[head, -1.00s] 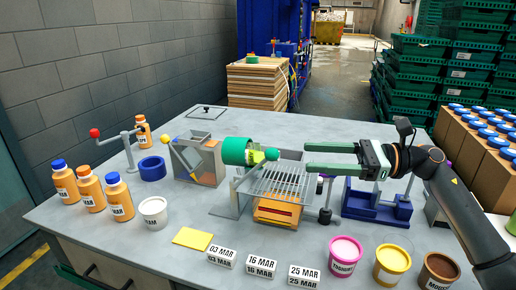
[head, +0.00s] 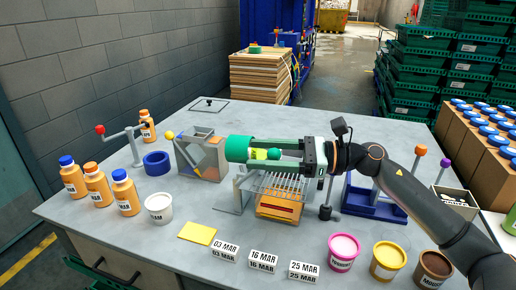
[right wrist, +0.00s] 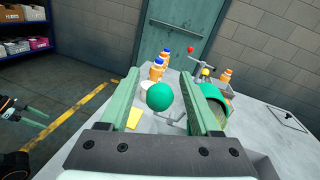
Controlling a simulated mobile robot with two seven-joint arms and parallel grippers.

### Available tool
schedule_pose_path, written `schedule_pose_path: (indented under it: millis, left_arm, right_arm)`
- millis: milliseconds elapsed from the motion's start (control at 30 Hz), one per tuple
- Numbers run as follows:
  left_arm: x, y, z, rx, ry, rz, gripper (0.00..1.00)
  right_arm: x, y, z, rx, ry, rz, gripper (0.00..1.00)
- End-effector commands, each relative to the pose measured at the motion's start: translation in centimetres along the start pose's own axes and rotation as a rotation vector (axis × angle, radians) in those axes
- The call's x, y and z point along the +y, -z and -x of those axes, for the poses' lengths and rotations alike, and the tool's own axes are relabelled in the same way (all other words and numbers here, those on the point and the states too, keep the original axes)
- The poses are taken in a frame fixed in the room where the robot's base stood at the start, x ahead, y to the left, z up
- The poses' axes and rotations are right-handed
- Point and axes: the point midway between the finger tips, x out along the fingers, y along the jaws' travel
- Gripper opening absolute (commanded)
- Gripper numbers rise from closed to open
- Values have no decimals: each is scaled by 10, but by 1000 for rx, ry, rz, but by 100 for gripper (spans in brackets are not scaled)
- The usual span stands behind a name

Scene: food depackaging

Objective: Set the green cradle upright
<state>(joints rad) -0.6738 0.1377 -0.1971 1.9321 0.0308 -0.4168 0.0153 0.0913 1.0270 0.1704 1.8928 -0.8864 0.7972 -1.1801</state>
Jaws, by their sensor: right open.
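The green cradle (head: 238,149) lies on its side on the table, left of the wire rack, its rounded shell at the left. A green ball knob (head: 275,154) and a yellow-green part show at its right. My right gripper (head: 260,153) is open and reaches in from the right, one finger on each side of the knob. In the right wrist view the knob (right wrist: 160,97) sits between the spread fingers, apart from them as far as I can tell. The cradle shell (right wrist: 222,98) shows behind the right finger. My left gripper (right wrist: 32,114) is small at that view's left edge.
A wire rack (head: 278,186) over an orange box stands just under my right gripper. A blue stand (head: 372,203) is below my right arm.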

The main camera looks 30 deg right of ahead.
Motion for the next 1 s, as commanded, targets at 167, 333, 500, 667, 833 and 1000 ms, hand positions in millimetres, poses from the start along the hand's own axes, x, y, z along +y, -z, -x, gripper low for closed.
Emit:
schedule_pose_path:
  millis: [167, 333, 500, 667, 833, 1000]
  left_arm:
    - [-4, -2, 2, -7, 10, 3, 64]
    - [-4, -2, 2, -6, 10, 4, 64]
    - [-3, -1, 1, -4, 9, 5, 64]
    - [-2, 0, 2, -2, 7, 5, 64]
    - [-1, 1, 2, 0, 5, 5, 64]
    - [-1, 1, 2, 1, 4, 5, 64]
  right_arm:
    - [0, -1, -9, -1, 1, 0, 64]
    - [0, 0, -11, 0, 0, 0, 64]
    - [0, 0, -11, 0, 0, 0, 61]
    - [0, 0, -11, 0, 0, 0, 43]
    - [0, 0, -11, 0, 0, 0, 24]
    - [0, 0, -11, 0, 0, 0, 5]
